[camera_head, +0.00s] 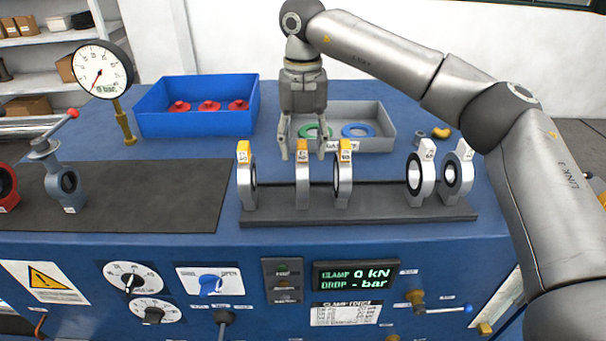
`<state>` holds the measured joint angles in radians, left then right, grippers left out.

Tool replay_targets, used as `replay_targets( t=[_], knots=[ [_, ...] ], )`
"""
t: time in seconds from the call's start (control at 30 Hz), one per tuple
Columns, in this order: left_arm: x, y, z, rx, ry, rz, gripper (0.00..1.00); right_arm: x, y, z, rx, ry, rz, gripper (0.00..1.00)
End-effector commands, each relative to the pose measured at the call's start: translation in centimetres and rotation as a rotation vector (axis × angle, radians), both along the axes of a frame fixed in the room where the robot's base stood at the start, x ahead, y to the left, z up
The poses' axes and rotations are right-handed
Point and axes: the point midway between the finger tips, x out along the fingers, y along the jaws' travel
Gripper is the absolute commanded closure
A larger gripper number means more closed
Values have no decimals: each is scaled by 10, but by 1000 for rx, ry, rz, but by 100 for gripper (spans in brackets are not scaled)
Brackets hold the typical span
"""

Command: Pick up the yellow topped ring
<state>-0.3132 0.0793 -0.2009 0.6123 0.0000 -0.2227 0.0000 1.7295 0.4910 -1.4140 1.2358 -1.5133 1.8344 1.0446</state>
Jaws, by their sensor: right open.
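Three yellow topped rings stand upright in the dark rack (380,211): a left one (250,196), a middle one (302,190) seen nearly edge-on, and a right one (343,188). My right gripper (303,152) comes down from above, pointing downward. It is open and empty, its fingers to either side of the middle ring's yellow top in the picture. I cannot tell whether the fingers are level with the ring in depth or touch it. My left gripper is not in view.
Two white topped rings (414,183) (457,183) stand at the rack's right end. Behind are a blue bin (196,122) with red parts and a grey tray (371,114) with green and blue rings. A gauge (102,71) stands left. The dark mat (140,200) has free room.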

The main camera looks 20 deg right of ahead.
Motion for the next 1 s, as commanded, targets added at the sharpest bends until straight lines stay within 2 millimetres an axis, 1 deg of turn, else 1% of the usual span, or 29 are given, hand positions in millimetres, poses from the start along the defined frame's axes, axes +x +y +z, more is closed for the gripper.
replay_targets(
  t=[0.03, 0.07, 0.17, 0.27, 0.3, 0.4, 0.5, 0.67, 0.8, 1.0],
  knots=[
    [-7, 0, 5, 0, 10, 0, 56, -1, 0, -3, -1, 3, 0, 52],
    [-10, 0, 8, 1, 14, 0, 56, -1, -1, -6, -1, 4, 1, 52],
    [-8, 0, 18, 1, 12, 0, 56, -1, -1, -17, -1, 5, 2, 52],
    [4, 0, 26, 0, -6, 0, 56, -2, -1, -31, -1, 5, 1, 52],
    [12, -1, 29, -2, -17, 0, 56, -1, -1, -36, -1, 4, 1, 52],
    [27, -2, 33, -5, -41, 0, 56, -1, -1, -46, 0, 3, 0, 52],
    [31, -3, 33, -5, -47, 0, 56, -1, -1, -50, 1, 1, 0, 52],
    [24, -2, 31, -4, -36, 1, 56, -1, 0, -51, 1, 0, 0, 52],
    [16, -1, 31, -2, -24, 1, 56, -1, 0, -50, 1, 1, 0, 70],
    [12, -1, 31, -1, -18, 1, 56, -1, 0, -50, 1, 1, 0, 96]
  ],
)
